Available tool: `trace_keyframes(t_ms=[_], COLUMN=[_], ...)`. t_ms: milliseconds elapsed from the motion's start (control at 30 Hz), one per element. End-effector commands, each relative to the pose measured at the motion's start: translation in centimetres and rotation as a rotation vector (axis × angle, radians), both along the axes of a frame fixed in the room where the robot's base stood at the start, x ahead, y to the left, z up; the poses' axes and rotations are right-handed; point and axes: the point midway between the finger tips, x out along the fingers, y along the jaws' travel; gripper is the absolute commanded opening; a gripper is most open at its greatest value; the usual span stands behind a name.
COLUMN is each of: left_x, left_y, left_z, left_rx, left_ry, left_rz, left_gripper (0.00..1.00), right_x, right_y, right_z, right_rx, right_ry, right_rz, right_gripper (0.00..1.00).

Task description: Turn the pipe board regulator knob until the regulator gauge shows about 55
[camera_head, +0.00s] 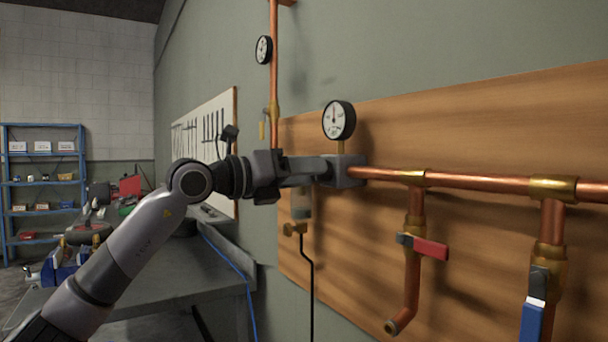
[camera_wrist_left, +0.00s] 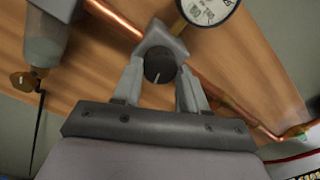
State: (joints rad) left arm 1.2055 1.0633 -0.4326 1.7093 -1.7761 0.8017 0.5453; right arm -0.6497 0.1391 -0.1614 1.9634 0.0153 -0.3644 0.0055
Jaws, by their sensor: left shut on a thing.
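The regulator knob (camera_wrist_left: 160,66) is a dark round knob with a white mark, on a grey regulator body (camera_head: 345,171) on the wooden pipe board (camera_head: 480,110). My left gripper (camera_wrist_left: 160,88) is shut on the knob, one finger on each side of it in the left wrist view. In the head view my left gripper (camera_head: 322,168) reaches the regulator from the left and hides the knob. The regulator gauge (camera_head: 338,120) stands above the body, with a white face; its reading is too small to tell. The gauge is partly cut off in the left wrist view (camera_wrist_left: 206,10). My right gripper is not in view.
Copper pipe (camera_head: 470,182) runs right from the regulator, with a red-handled valve (camera_head: 430,247) and a blue-handled valve (camera_head: 532,320) below. Another gauge (camera_head: 263,50) is on the wall pipe. A workbench (camera_head: 190,275) and blue shelves (camera_head: 42,180) stand at left.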

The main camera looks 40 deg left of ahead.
Motion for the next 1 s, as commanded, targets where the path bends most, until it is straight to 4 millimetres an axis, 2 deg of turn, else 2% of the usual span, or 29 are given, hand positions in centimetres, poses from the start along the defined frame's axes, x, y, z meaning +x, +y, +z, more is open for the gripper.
trace_keyframes(t_ms=[300,767,800,833,867,1000], left_x=[-0.02,-0.02,-0.03,-0.03,-0.02,-0.02], left_y=[0.04,0.06,0.06,0.06,0.05,0.03], left_z=[0.11,0.15,0.15,0.15,0.14,0.09], left_rx=[-0.093,-0.104,-0.104,-0.104,-0.104,-0.103], left_ry=[0.034,0.038,0.038,0.038,0.038,0.040], left_rz=[0.001,0.001,0.001,0.001,0.001,0.000], left_gripper=[0.12,0.12,0.52,0.62,0.68,0.68], right_x=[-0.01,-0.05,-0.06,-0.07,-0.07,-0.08], right_y=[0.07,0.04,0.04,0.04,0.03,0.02], right_z=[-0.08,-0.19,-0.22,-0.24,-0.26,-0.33], right_rx=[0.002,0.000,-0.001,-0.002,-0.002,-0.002], right_ry=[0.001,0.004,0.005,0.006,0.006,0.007], right_rz=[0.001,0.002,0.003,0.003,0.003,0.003], right_gripper=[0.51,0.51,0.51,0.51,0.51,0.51])
